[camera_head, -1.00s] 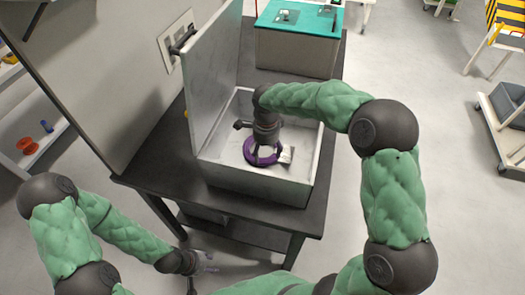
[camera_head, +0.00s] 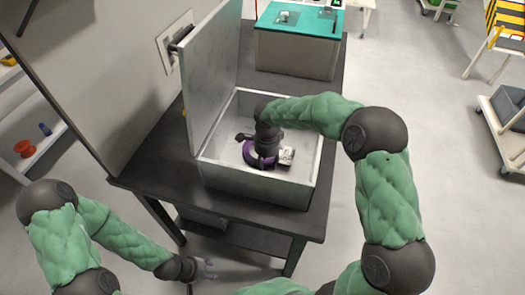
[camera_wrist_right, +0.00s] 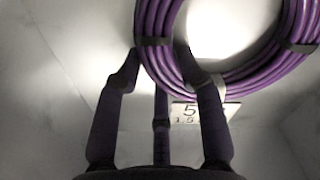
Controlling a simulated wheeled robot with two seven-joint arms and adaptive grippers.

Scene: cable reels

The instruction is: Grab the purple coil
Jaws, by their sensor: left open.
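The purple coil (camera_head: 248,152) lies inside the open grey box (camera_head: 258,190). My right gripper (camera_head: 265,162) reaches down into the box over the coil and hides part of it. In the right wrist view the coil (camera_wrist_right: 262,76) is a bundle of purple cable with dark ties. My right gripper's fingers (camera_wrist_right: 158,62) are spread, with one finger on each side of the near part of the ring; contact cannot be made out. A white label with digits (camera_wrist_right: 190,112) lies by the coil. My left gripper (camera_head: 207,270) is open and empty, low in front of the table.
The box's raised lid (camera_head: 212,75) stands along its left side, and its walls surround my right gripper. The box sits on a dark table (camera_head: 165,150). A teal-topped case (camera_head: 297,52) stands behind. A shelf with reels (camera_head: 25,148) is at far left.

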